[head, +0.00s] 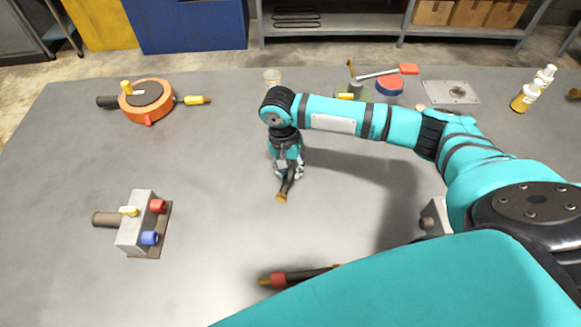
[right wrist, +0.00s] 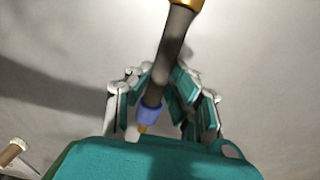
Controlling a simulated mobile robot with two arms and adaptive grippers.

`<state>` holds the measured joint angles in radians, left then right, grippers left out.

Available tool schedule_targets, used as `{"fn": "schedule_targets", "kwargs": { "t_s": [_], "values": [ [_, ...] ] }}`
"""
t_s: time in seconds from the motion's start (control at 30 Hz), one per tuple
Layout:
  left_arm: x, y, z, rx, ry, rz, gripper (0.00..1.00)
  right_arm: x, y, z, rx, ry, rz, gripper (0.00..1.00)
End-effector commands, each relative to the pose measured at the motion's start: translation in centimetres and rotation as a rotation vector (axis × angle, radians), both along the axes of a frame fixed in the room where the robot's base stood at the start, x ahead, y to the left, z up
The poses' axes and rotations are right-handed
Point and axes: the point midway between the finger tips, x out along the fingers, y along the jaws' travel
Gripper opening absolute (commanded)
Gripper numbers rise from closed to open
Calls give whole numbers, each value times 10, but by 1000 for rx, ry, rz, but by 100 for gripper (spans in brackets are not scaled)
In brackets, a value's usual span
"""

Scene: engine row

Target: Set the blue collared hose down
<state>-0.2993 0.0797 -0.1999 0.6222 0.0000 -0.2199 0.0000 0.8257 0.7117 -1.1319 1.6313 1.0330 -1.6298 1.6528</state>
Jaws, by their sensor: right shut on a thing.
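My right gripper (head: 287,168) points down over the middle of the grey table and is shut on the blue collared hose (head: 284,190). In the head view the hose's dark body and brass end stick out below the fingers, towards the front. In the right wrist view the fingers (right wrist: 166,95) close around the dark hose (right wrist: 173,45). Its blue collar (right wrist: 151,114) is at the near end, and a brass fitting is at the far end. I cannot tell whether the hose touches the table. My left gripper is not in view.
A grey block (head: 133,220) with red and blue ports stands at left. An orange round housing (head: 147,101) is behind it. A red collared hose (head: 290,276) lies at the front, partly hidden by my arm. Bottles (head: 525,97) stand back right. Table around the gripper is clear.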

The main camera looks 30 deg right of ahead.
Motion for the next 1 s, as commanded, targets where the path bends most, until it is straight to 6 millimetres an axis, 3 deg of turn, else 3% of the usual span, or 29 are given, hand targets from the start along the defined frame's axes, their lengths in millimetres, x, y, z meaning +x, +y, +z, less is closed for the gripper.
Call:
{"fn": "schedule_targets", "kwargs": {
  "t_s": [0.3,0.33,0.5,0.83,1.0],
  "values": [
    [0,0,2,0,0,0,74,0,1,-2,1,1,0,0],
    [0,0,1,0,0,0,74,0,1,-3,1,0,0,20],
    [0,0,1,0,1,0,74,0,0,-3,1,1,0,41],
    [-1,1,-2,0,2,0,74,0,0,1,-1,-2,0,41],
    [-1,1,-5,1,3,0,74,3,2,25,2,-4,0,41]
  ]
}}
